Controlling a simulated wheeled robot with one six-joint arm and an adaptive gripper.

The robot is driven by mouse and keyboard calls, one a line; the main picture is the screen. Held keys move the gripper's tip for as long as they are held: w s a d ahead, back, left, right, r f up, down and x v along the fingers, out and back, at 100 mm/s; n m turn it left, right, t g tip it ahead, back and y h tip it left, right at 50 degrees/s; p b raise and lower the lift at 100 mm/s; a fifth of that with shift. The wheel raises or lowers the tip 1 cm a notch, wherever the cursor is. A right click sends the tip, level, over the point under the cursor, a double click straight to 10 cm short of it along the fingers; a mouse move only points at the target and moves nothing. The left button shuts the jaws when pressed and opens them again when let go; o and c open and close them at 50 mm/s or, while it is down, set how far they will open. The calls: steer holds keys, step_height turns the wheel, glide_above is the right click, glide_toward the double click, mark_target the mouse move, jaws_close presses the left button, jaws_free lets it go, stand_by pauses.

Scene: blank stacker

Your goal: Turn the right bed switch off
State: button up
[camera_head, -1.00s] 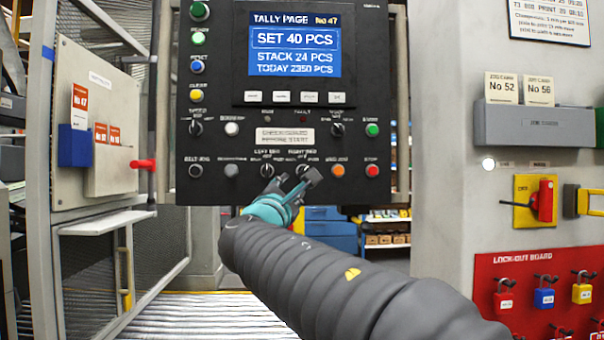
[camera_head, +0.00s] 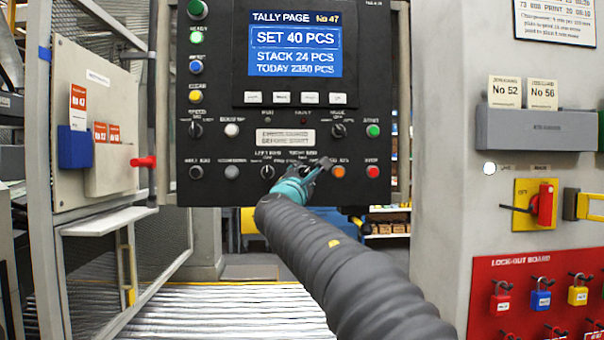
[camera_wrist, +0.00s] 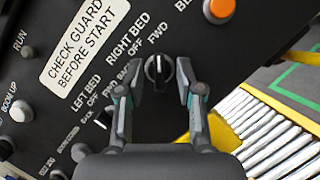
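The right bed switch is a black rotary knob (camera_wrist: 157,72) with a white pointer line, low on the dark control panel. In the wrist view its pointer is toward the FWD label, with OFF up and left of it. My gripper (camera_wrist: 160,82) is open, with one finger on each side of the knob and gaps visible between. In the head view my gripper (camera_head: 308,172) is at the panel's lower edge and largely covers this switch.
The left bed switch (camera_head: 267,171) is close on the left and also shows in the wrist view (camera_wrist: 103,118). An orange button (camera_head: 338,172) and a red button (camera_head: 372,172) are on the right. A label plate (camera_head: 285,137) is above. A roller conveyor (camera_head: 230,310) lies below.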

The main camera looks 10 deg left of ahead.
jaws_close()
steer(key=shift+f+n+y+b, duration=0.15)
steer(key=shift+n+y+b, duration=0.25)
steer(key=shift+n+b, duration=0.45)
steer(key=n+y+b, duration=0.1)
steer(key=n, duration=0.1)
steer(key=n+y+b, duration=0.1)
steer(key=n+b, duration=0.1)
steer(key=shift+d+f+t, duration=0.1)
steer(key=shift+d+t, duration=0.05)
steer(key=shift+t, duration=0.25)
steer(key=n+y+b, duration=0.2)
steer(key=n, duration=0.3)
steer(key=shift+r+n+y+b, duration=0.25)
steer(key=shift+n+y+b, duration=0.3)
steer(key=shift+n+y, duration=0.2)
